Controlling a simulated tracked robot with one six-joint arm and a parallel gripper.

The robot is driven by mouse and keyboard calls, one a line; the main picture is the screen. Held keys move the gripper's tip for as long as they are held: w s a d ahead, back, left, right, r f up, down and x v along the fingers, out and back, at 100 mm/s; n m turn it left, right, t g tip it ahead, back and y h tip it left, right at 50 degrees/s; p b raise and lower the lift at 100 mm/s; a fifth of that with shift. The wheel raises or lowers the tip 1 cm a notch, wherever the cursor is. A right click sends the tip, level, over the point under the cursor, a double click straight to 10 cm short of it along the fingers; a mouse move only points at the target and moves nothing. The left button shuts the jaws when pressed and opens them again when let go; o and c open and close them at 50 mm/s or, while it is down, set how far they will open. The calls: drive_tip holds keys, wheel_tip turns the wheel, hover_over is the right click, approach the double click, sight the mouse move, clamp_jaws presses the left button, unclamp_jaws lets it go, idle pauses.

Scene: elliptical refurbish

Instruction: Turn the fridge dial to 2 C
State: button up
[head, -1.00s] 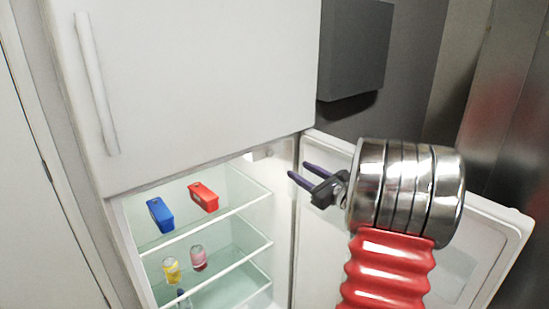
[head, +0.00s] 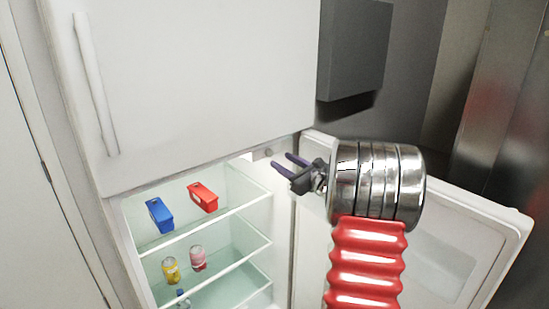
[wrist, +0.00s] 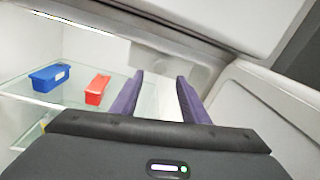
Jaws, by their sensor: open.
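The fridge's lower compartment (head: 203,236) stands open in the head view. A small grey fitting (head: 266,153), seemingly the dial, sits at the upper right inside the opening, under the upper door. Its setting is too small to read. My gripper (head: 281,160) is open and empty, its two purple fingers pointing left, just right of the fitting in the picture. I cannot tell how far apart they are in depth. In the wrist view my gripper (wrist: 160,76) points into the fridge, toward the upper right corner; no dial marks are readable there.
A blue box (head: 160,215) and a red box (head: 203,197) lie on the top shelf. A yellow can (head: 171,270) and a pink can (head: 198,258) stand below. The open fridge door (head: 480,235) is at right, behind my arm. The upper door (head: 200,80) is shut.

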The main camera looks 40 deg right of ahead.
sight(270, 154)
drive_tip(key=w, duration=0.5)
drive_tip(key=shift+w+d, duration=0.1)
drive_tip(key=shift+w, duration=0.25)
clamp_jaws()
